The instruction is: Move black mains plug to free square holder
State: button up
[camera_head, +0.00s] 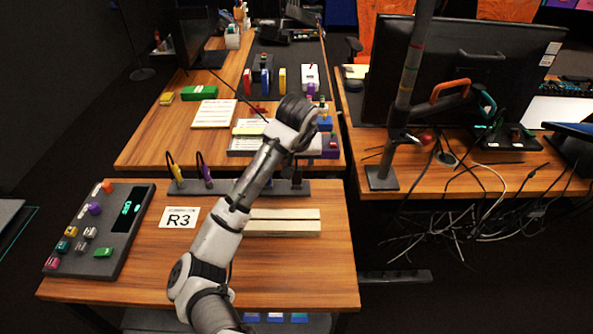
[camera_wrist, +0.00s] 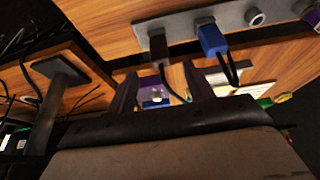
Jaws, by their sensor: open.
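A grey holder bar (camera_head: 240,187) lies along the back of the near table; it also crosses the top of the wrist view (camera_wrist: 182,22). The black mains plug (camera_wrist: 158,42) sits in the bar's end holder, its cable hanging between my fingers. A blue plug (camera_wrist: 211,38) is beside it. An empty grey holder (camera_wrist: 255,17) follows; its outline looks rounded, so I cannot tell if it is square. A purple plug (camera_head: 204,172) and a yellow plug (camera_head: 173,170) stand at the bar's left. My gripper (camera_wrist: 160,76) is open and empty, its fingers short of the black plug.
A button panel (camera_head: 103,230) is at the left, beside an R3 card (camera_head: 180,217). Pale strips (camera_head: 284,215) lie in front of the bar. Boxes and sheets crowd the far table. A monitor pole (camera_head: 383,178) stands to the right. The table's front right is clear.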

jog(key=v, duration=0.7)
jog(key=shift+p, duration=0.3)
